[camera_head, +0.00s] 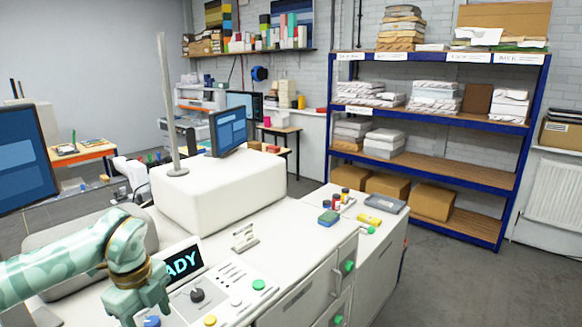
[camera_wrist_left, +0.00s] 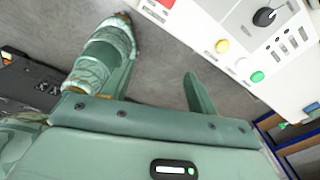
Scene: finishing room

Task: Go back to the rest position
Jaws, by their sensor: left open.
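My left gripper (camera_head: 146,308) is in the head view at the lower left, its mint-green arm coming in from the left edge. It points down in front of the control panel (camera_head: 225,288) and covers part of the dark display reading "ADY". In the left wrist view my left gripper (camera_wrist_left: 158,85) is open, with nothing seen between its fingers and grey floor beyond them. My right gripper is not in view.
The control panel has a black knob (camera_head: 197,295) and green, yellow and blue buttons close to my left gripper. A white machine housing (camera_head: 220,190) stands behind it. A blue shelf rack (camera_head: 420,115) is at the back right. Floor is clear at the lower right.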

